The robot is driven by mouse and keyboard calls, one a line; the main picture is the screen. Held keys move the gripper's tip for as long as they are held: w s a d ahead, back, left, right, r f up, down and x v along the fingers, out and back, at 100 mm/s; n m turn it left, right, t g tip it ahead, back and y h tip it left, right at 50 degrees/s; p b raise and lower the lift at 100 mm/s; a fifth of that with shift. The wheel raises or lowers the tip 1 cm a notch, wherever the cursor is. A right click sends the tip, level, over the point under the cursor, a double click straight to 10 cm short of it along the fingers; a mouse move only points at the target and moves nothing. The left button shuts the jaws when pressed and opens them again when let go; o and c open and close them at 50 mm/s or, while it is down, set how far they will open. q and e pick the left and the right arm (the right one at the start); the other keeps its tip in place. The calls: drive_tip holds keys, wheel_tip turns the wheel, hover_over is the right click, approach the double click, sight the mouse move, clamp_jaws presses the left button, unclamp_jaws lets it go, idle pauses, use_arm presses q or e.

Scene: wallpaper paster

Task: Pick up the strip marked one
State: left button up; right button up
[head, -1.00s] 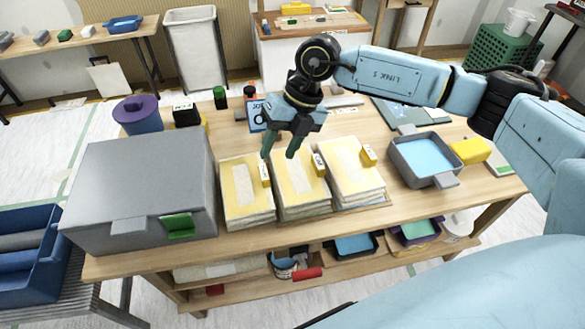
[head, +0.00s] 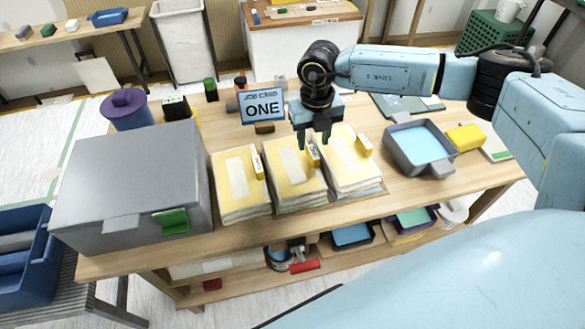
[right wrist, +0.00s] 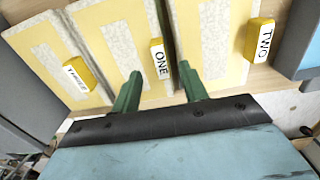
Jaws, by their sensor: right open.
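Three stacks of yellow strips with pale middles lie side by side on the table, each with a yellow tag. The right wrist view shows the tags THREE (right wrist: 78,74), ONE (right wrist: 160,60) and TWO (right wrist: 260,41) from left to right. The strip marked one (head: 293,163) is on the middle stack; its tag (head: 313,155) is at its right edge. My right gripper (head: 314,142) is open and empty above that tag. In the right wrist view its green fingers (right wrist: 159,72) appear either side of the ONE tag, apparently without gripping it. My left gripper is out of view.
A sign reading ONE (head: 262,107) stands behind the stacks. A large grey box (head: 130,180) is left of them, and a grey tray with a blue inside (head: 447,162) is right. A purple-lidded pot (head: 127,110) and small bottles stand at the back left.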

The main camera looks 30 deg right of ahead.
sight(313, 152)
wheel_tip(313, 152, down, 4)
drive_tip(key=shift+r, duration=0.1)
clamp_jaws()
idle(0.4)
